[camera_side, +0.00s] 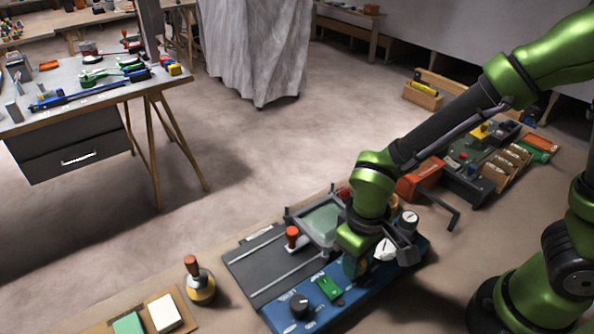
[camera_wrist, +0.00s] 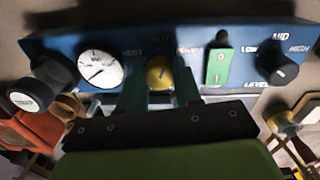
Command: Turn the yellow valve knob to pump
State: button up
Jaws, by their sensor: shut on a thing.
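The yellow valve knob (camera_wrist: 158,73) sits on the blue panel (camera_wrist: 62,43), between a VENT label on its left and a partly covered label on its right in the wrist view. A label above it is dark and hard to read. My gripper (camera_wrist: 159,84) has one finger on each side of the knob and is shut on it. A short mark on the knob's face points roughly up, but its exact setting is unclear. In the side view my gripper (camera_side: 356,267) is down at the panel (camera_side: 386,287), and the knob is hidden behind it.
On the panel, a white gauge (camera_wrist: 100,69) stands left of the knob, a green switch (camera_wrist: 215,68) and a black LOW-MID-HIGH knob (camera_wrist: 284,72) to its right. A red-topped handle (camera_side: 292,237), wooden-handled tool (camera_side: 199,281) and orange part (camera_side: 420,179) stand nearby.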

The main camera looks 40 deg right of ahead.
jog(key=m, duration=0.4)
jog(key=shift+m, duration=1.9)
jog(key=o, duration=1)
jog(key=shift+o, duration=0.2)
notch_tip(320, 180, up, 17)
jog(key=shift+a, duration=0.15)
jog(key=shift+w, duration=0.1)
